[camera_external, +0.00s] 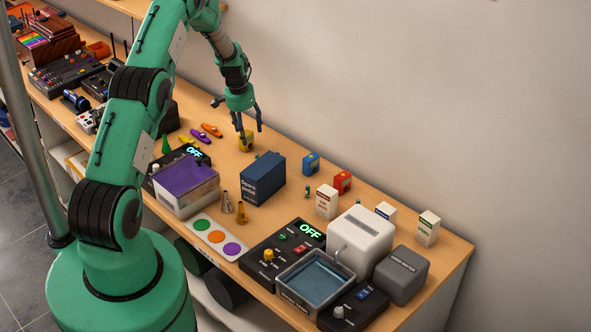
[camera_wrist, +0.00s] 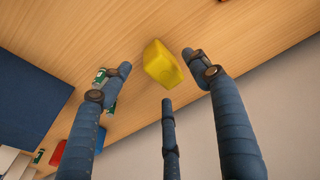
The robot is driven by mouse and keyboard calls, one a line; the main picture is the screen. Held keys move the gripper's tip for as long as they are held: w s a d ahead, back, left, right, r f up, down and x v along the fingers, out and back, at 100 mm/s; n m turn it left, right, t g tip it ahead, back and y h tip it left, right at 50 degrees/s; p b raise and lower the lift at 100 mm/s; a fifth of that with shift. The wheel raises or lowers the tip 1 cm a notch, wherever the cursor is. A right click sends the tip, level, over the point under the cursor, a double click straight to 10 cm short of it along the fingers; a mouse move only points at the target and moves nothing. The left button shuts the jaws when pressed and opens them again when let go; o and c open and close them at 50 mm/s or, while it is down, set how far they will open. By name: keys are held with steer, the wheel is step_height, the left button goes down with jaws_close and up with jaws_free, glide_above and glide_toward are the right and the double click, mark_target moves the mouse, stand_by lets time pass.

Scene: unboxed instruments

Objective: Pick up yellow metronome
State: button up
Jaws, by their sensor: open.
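The yellow metronome (camera_external: 246,142) is a small block standing on the wooden table, behind and left of the blue box. In the wrist view the yellow metronome (camera_wrist: 162,65) sits near the top middle, between the tips of my spread fingers. My gripper (camera_external: 246,128) is open and points down just above the metronome, partly covering it in the external view. In the wrist view my gripper (camera_wrist: 158,82) shows three blue-grey fingers around the yellow block. I cannot tell whether any finger touches it.
A dark blue box (camera_external: 262,180) stands close in front of the metronome. Blue (camera_external: 311,164) and red (camera_external: 342,182) blocks stand to the right. Small coloured kazoo-like items (camera_external: 212,130) lie to the left. The wall runs close behind the table.

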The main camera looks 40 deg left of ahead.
mark_target(247, 134)
steer(key=shift+w+f+p, duration=0.15)
steer(key=shift+f+p, duration=0.15)
steer(key=shift+f, duration=0.9)
steer(key=shift+w+f+p, duration=0.1)
steer(key=shift+f+p, duration=0.15)
steer(key=shift+f, duration=0.9)
steer(key=shift+c, duration=0.2)
steer(key=c, duration=1.3)
